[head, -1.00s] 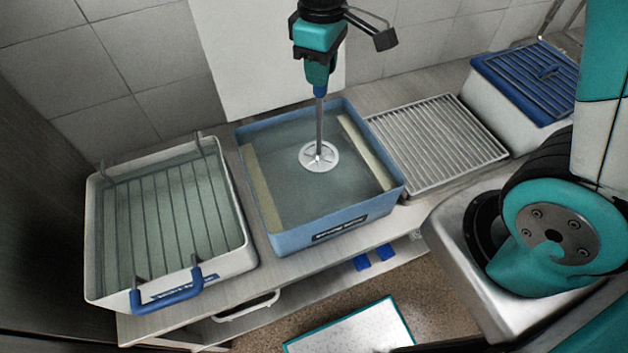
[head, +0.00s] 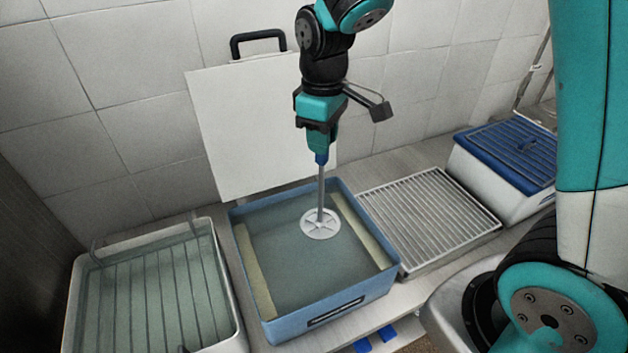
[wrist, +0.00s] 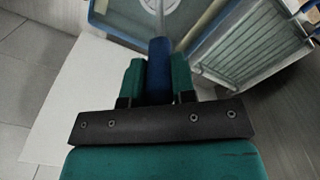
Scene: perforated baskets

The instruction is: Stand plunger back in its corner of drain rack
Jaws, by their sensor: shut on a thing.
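The plunger (head: 321,195) has a thin grey rod, a blue handle top and a white perforated disc (head: 320,224) at its lower end. My gripper (head: 320,150) is shut on the blue handle, which also shows between the green fingers in the wrist view (wrist: 159,70). The plunger hangs upright with its disc over the blue basin (head: 330,308) of greenish liquid. I cannot tell whether the disc touches the liquid. The drain rack (head: 425,218), a grey slatted tray, stands right of the basin and holds nothing visible on top.
A white tub (head: 228,290) with a wire rack and liquid stands at the left. A white bin with a blue slatted lid (head: 512,152) stands right of the drain rack. A white board (head: 250,125) leans on the tiled wall behind the basin.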

